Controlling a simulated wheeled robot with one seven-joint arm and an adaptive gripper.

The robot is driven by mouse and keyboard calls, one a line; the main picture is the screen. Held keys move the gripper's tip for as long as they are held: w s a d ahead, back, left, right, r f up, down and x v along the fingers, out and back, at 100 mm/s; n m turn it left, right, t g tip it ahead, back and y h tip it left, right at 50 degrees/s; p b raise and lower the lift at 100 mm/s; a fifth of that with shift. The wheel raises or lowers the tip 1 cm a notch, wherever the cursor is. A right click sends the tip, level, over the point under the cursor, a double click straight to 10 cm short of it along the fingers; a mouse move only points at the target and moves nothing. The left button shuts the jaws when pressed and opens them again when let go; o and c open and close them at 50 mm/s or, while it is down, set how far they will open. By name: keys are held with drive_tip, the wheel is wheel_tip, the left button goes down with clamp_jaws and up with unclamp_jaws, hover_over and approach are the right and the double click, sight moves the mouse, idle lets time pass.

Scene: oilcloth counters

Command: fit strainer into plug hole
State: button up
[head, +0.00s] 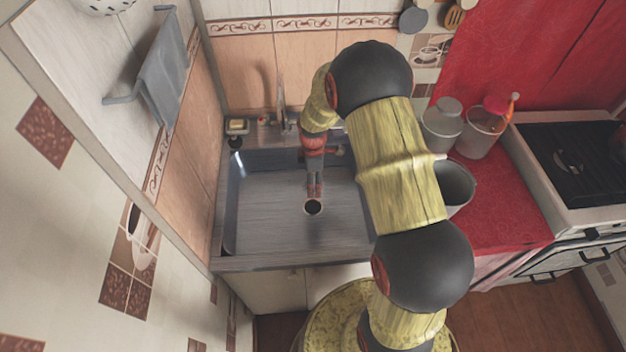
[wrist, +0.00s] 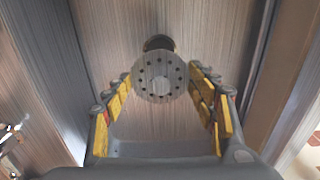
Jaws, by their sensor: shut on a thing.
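The strainer (wrist: 160,76) is a pale round disc with a ring of small dark holes and a plain centre. It sits between the yellow-padded fingers of my gripper (wrist: 161,82), which is shut on it. The dark plug hole (wrist: 158,42) shows just beyond the strainer in the wrist view, partly covered by it. In the head view the plug hole (head: 313,207) is a dark round opening in the floor of the grey sink (head: 265,215). My gripper (head: 314,186) points down close beside it there. I cannot make out the strainer in the head view.
The sink walls rise on both sides, with a tap (head: 281,97) at the back and a yellow sponge in a dish (head: 236,127) at the back left. A grey container (head: 455,185) stands on the red counter to the right. The sink floor is otherwise clear.

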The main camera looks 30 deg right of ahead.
drive_tip(key=b, duration=0.6)
hover_over(313, 209)
drive_tip(key=shift+w+f, duration=0.1)
drive_tip(key=shift+f, duration=4.65)
drive_tip(key=shift+f+b, duration=0.85)
drive_tip(key=shift+f, duration=0.9)
drive_tip(key=shift+f, duration=0.85)
drive_tip(key=o, duration=1.2)
drive_tip(key=shift+c, duration=0.2)
drive_tip(key=shift+r, duration=0.15)
wheel_tip(313, 209, up, 8)
drive_tip(key=p, duration=0.5)
